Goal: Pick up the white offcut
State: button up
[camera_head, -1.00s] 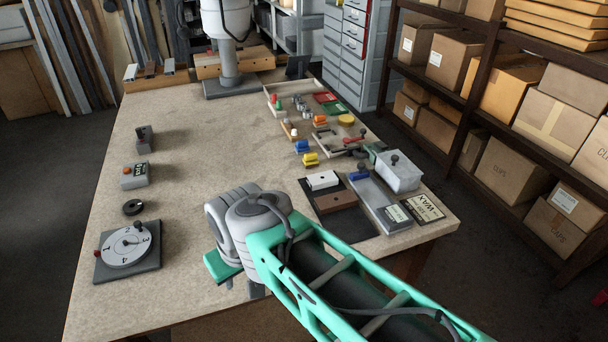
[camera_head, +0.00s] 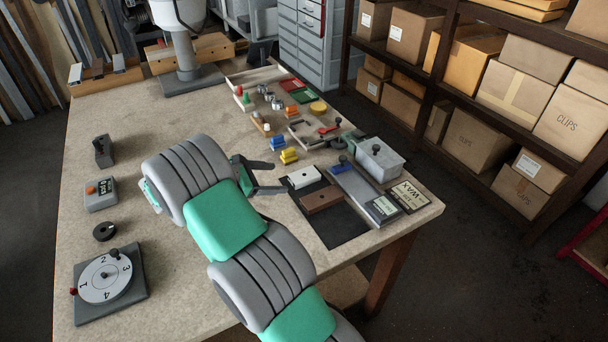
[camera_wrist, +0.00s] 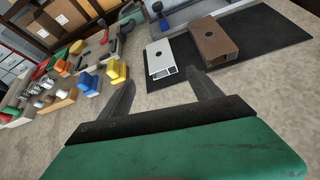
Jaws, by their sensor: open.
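The white offcut (camera_head: 303,177) is a short hollow profile with a dark hole in its top. It lies at the left far corner of a black mat (camera_head: 345,228), beside a brown offcut (camera_head: 322,199). In the wrist view, the white offcut (camera_wrist: 160,58) lies just beyond the fingertips, its open end toward me, with the brown offcut (camera_wrist: 205,45) to its right. My gripper (camera_head: 276,178) is open and empty, its two dark fingers pointing at the white offcut from the left. It also shows in the wrist view (camera_wrist: 160,83). No contact is visible.
Blue and yellow blocks (camera_head: 288,156) sit left of the offcut in the wrist view. A metal plate (camera_head: 363,195) and a lidded grey box (camera_head: 380,160) stand to the right. A numbered dial (camera_head: 105,279) is at the near left. The table's middle is mostly clear.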

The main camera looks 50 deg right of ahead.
aim_at(302, 176)
jog(key=shift+s+d+f+n+g+h, duration=0.3)
jog(key=shift+s+d+n+g+h, duration=0.25)
jog(key=shift+d+n, duration=0.2)
jog(key=x, duration=0.2)
jog(key=p+x, duration=0.1)
jog(key=x, duration=0.4)
jog(key=shift+w+d+p, duration=0.2)
jog(key=shift+d+p, duration=0.15)
jog(key=shift+d, duration=0.05)
jog(key=c, duration=1.4)
jog(key=shift+c, duration=0.2)
